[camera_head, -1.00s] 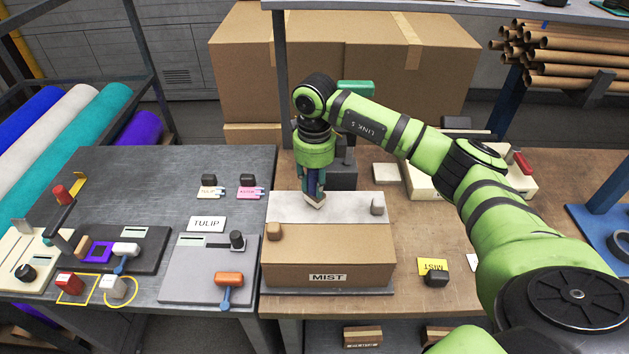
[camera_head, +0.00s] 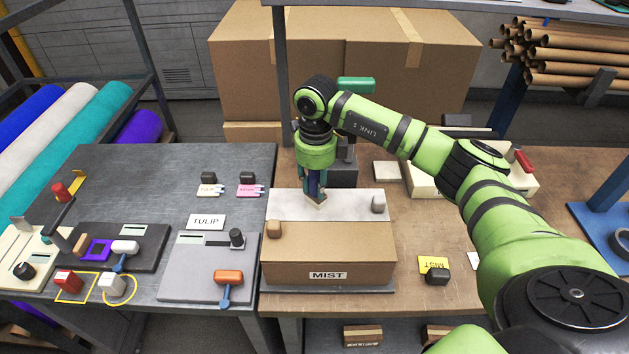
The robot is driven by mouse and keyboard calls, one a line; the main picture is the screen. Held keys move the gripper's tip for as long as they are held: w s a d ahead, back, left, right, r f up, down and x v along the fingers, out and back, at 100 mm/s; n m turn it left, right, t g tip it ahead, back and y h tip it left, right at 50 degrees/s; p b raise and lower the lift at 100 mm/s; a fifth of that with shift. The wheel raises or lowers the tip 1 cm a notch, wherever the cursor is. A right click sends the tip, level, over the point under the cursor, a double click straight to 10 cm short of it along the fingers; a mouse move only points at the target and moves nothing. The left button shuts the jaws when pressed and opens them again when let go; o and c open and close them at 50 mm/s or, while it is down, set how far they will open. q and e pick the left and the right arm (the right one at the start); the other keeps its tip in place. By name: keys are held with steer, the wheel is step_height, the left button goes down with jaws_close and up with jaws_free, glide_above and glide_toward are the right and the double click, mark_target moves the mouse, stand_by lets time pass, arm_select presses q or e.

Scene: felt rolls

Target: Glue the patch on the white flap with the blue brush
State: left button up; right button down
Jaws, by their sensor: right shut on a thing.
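The white flap (camera_head: 345,206) lies across the back of the brown carton (camera_head: 330,252) labelled MIST. My right gripper (camera_head: 315,187) points down over the flap, left of its middle. The rest of the brush is mostly hidden by the fingers, with a little blue showing. I cannot make out a separate patch or any glue on the flap. My left gripper is not in view.
Small blocks (camera_head: 378,204) and (camera_head: 274,229) sit on the carton's right and left edges. A yellow MIST card (camera_head: 433,264) lies right. The left table holds devices and a TULIP card (camera_head: 207,222).

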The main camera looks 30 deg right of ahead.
steer(key=shift+s+d+r, duration=0.1)
steer(key=shift+s+d, duration=0.1)
steer(key=shift+s, duration=0.6)
steer(key=shift+s+d+r, duration=0.1)
steer(key=shift+s+d, duration=0.1)
steer(key=shift+s, duration=0.6)
steer(key=shift+w+f, duration=0.1)
steer(key=shift+w, duration=0.05)
steer(key=shift+w+a+f+b, duration=0.1)
steer(key=shift+w+a+b, duration=0.2)
steer(key=shift+w, duration=0.5)
steer(key=shift+w+a+b, duration=0.15)
steer(key=shift+w+b, duration=0.1)
steer(key=shift+w, duration=0.55)
steer(key=shift+s+d, duration=0.2)
steer(key=shift+s, duration=0.55)
steer(key=shift+s+d, duration=0.2)
steer(key=shift+s, duration=0.5)
steer(key=shift+s+f, duration=0.1)
steer(key=shift+s, duration=0.25)
